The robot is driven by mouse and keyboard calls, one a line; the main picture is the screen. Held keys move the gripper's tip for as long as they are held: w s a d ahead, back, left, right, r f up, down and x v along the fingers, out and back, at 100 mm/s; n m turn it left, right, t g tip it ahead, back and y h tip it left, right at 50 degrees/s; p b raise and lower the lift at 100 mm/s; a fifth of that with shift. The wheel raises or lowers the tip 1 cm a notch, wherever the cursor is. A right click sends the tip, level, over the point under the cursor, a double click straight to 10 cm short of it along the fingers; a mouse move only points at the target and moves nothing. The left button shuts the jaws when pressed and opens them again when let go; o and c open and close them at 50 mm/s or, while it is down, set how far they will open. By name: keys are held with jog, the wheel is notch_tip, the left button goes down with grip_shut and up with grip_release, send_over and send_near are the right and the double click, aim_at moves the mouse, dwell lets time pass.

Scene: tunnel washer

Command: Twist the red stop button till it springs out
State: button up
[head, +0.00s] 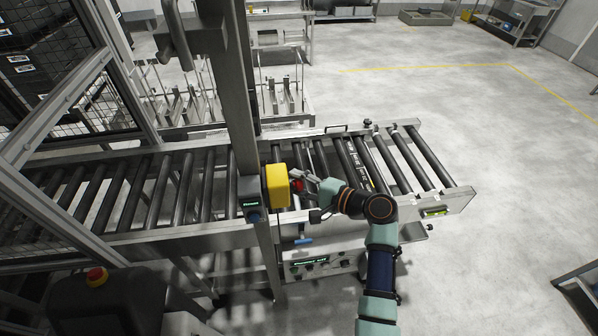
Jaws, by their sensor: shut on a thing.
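The red stop button (297,187) shows on the right face of a yellow box (278,185) fixed to a grey upright post. My gripper (303,183) reaches in from the right and is shut on the red button, with its fingers around it. The fingers hide part of the button. I cannot tell from this view how far the button stands out.
A roller conveyor (412,150) runs behind the post. Open floor lies to the right.

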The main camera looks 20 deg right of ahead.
jog(key=m+g+p, duration=0.1)
jog(key=p, duration=0.1)
jog(key=shift+r+p, duration=0.3)
jog(key=shift+p, duration=0.05)
jog(key=shift+f+m+g+p, duration=0.2)
jog(key=shift+m+g+p, duration=0.3)
jog(key=shift+g+p, duration=0.3)
jog(key=shift+f, duration=0.1)
jog(key=o, duration=1.2)
jog(key=shift+a, duration=0.1)
jog(key=v, duration=1.2)
